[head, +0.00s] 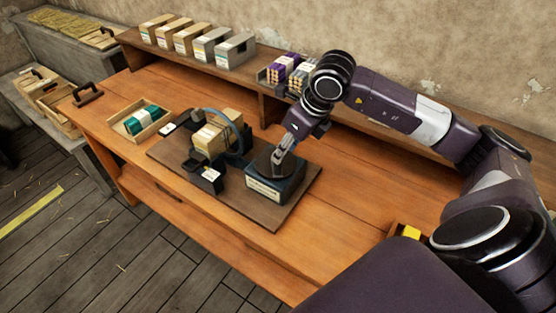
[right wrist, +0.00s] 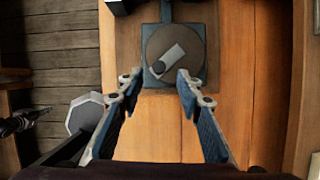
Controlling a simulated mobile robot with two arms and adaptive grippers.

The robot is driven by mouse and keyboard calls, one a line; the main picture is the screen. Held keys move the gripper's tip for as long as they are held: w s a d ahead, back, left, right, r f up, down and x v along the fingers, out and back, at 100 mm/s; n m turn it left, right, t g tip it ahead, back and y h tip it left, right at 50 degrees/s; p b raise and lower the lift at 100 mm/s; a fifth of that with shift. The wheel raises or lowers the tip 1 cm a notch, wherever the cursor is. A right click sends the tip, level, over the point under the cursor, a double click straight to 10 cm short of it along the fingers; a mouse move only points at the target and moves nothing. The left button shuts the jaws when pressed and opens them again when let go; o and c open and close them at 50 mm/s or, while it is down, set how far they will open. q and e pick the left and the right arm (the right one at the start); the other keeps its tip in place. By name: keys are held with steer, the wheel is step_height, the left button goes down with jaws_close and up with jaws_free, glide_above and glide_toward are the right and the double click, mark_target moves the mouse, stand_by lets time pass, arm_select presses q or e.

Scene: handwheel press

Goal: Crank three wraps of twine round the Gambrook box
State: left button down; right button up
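The tan box (head: 211,136) with a pale label stands on a dark board (head: 190,174), inside an upright dark ring (head: 238,130). Right of it is a dark blue-grey crank housing (head: 276,188) with a label on its front. In the right wrist view, a round brown disc (right wrist: 190,65) with a pale grey crank arm (right wrist: 169,60) and dark knob tops the housing. My right gripper (head: 279,158) is over the disc. In the right wrist view my right gripper (right wrist: 157,80) has its fingers apart, with nothing between the tips. A dark arm end, probably my left gripper (right wrist: 22,121), shows at the left edge.
A tray with a green item (head: 127,119) stands left of the board. A raised back shelf (head: 160,48) carries several tan and grey boxes (head: 195,40) and purple-banded bundles (head: 289,68). A yellow item (head: 411,232) is near my right arm. The front tabletop is clear.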

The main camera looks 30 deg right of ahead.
steer(key=p+x, duration=0.1)
steer(key=x, duration=0.4)
steer(key=shift+w+a+p, duration=0.1)
steer(key=shift+a+p, duration=0.05)
steer(key=shift+p, duration=0.15)
steer(key=shift+w+f, duration=0.2)
steer(key=shift+f, duration=0.4)
steer(key=shift+c, duration=0.2)
jaws_close()
